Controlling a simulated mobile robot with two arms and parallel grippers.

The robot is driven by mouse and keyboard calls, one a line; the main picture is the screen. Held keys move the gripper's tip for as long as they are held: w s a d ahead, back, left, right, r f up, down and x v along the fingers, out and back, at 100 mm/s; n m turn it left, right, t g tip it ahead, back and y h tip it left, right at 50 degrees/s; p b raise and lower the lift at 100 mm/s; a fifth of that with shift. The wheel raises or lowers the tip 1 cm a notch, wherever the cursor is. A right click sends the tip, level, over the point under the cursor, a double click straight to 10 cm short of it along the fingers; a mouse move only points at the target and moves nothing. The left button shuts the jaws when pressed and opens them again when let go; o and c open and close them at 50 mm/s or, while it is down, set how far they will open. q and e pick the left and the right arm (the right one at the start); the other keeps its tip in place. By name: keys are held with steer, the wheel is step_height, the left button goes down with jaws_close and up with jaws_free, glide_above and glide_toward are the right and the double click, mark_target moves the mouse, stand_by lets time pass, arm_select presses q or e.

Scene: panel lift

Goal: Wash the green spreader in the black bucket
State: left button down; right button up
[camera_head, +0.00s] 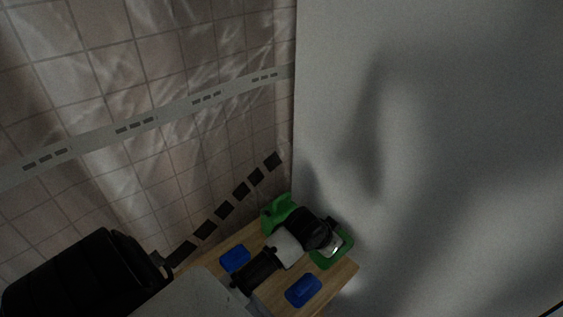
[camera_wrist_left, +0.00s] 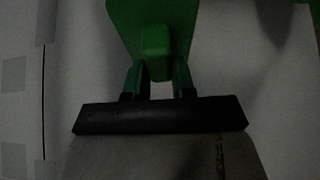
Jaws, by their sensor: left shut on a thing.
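In the left wrist view my left gripper (camera_wrist_left: 156,68) is shut on the handle of a green spreader (camera_wrist_left: 160,15). The spreader's wide green body extends past the fingertips and is cut off by the top edge. In the head view the spreader seems to be the green shape (camera_head: 281,207) beside the end of my left arm, partly hidden by it. The black bucket (camera_head: 75,275) is at the lower left of the head view, well apart from the gripper; its inside is not visible. My right gripper is not in view.
A wooden tabletop (camera_head: 345,274) lies under the left arm. Two blue pieces, one at the left (camera_head: 235,258) and one at the front (camera_head: 303,290), and a green-rimmed item (camera_head: 342,252) lie on it. A tiled wall (camera_head: 130,60) and a pale wall (camera_head: 440,120) close off the back.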

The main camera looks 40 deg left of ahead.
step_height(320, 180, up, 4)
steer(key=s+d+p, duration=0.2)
steer(key=p, duration=0.1)
arm_select(q)
steer(key=s+a+f+n+g, duration=0.1)
steer(key=s+a+f, duration=0.1)
steer(key=a+f, duration=0.35)
steer(key=s+a+f+g, duration=0.1)
steer(key=a+f+g, duration=0.15)
steer(key=a, duration=0.65)
step_height(320, 180, down, 7)
steer(key=b, duration=0.7)
steer(key=shift+s+f+t+y, duration=0.15)
steer(key=shift+f+t+y, duration=0.05)
steer(key=shift+t+y, duration=0.2)
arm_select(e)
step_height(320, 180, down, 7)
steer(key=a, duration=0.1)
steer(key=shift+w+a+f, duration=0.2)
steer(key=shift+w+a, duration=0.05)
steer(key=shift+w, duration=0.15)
arm_select(q)
steer(key=shift+d, duration=0.1)
